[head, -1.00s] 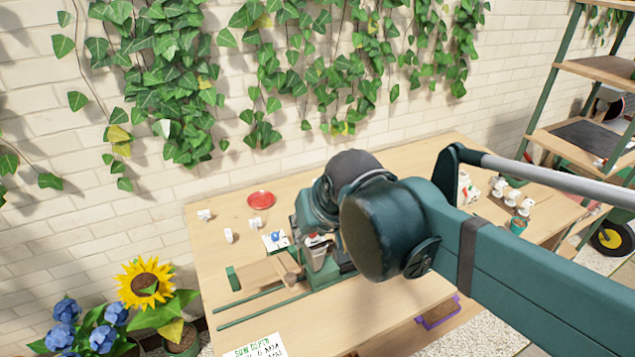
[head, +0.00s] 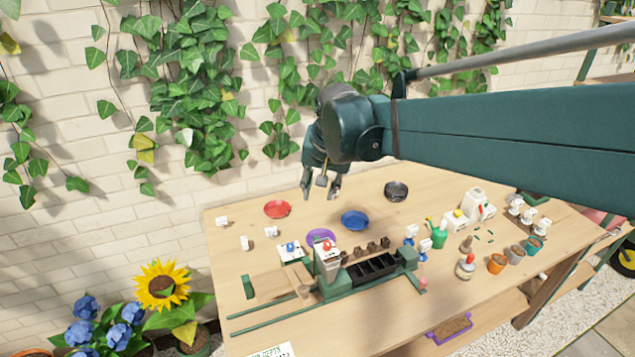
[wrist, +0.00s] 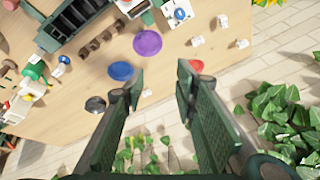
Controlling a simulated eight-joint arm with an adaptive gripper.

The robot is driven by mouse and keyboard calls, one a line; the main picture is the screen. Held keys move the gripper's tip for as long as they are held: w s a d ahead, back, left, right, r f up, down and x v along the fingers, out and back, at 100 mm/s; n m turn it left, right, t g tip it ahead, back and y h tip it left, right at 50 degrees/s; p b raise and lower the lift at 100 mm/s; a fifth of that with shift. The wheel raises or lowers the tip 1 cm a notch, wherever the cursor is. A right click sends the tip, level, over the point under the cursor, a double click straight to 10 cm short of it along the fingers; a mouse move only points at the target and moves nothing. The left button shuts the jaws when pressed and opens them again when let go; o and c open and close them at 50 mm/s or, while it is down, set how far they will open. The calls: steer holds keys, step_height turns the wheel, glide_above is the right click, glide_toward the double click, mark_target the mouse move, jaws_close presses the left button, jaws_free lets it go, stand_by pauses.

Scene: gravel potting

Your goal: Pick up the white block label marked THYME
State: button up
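Several small white block labels stand on the left of the table. In the head view one is at the far left (head: 222,221), one nearer (head: 244,243) and one to the right (head: 271,232). In the wrist view three show at the top right (wrist: 197,41). Another small white block (wrist: 147,93) appears between the finger lines, beyond the blue saucer. The lettering is too small to read, so I cannot tell which is THYME. My gripper (head: 320,190) is open and empty above the table's back edge. Its parted fingers also show in the wrist view (wrist: 160,82).
A red saucer (head: 277,209), blue saucer (head: 355,220), purple saucer (head: 320,237) and black saucer (head: 396,191) lie around. A green-framed station with a dark tray (head: 372,269) stands in front. Pots and bottles crowd the right. The ivy-covered wall is close behind.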

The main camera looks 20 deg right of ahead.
steer(key=w+d+f+m+g+p, duration=0.1)
steer(key=w+d+m+p, duration=0.3)
steer(key=w, duration=0.7)
steer(key=w+d+f+m+g+p, duration=0.1)
steer(key=w+d+f+m, duration=0.1)
steer(key=w+d+f, duration=0.2)
steer(key=w+d+f+m+g+p, duration=0.1)
steer(key=w+d+f+m, duration=0.1)
steer(key=w+d+f, duration=0.3)
steer(key=w+d+f+m+g+p, duration=0.1)
steer(key=w+d+f+m, duration=0.1)
steer(key=w+d+f, duration=0.3)
steer(key=shift+w+d+f+m, duration=0.1)
steer(key=shift+w+f+m, duration=0.1)
steer(key=shift+w+f, duration=1.05)
steer(key=shift+w+d+f+m, duration=0.1)
steer(key=shift+w+f+m, duration=0.1)
steer(key=shift+w+f, duration=1)
steer(key=shift+w+d+f+g, duration=0.3)
steer(key=shift+w+f, duration=0.1)
steer(key=shift+w, duration=0.05)
steer(key=shift+f, duration=1.25)
steer(key=shift+f, duration=2.65)
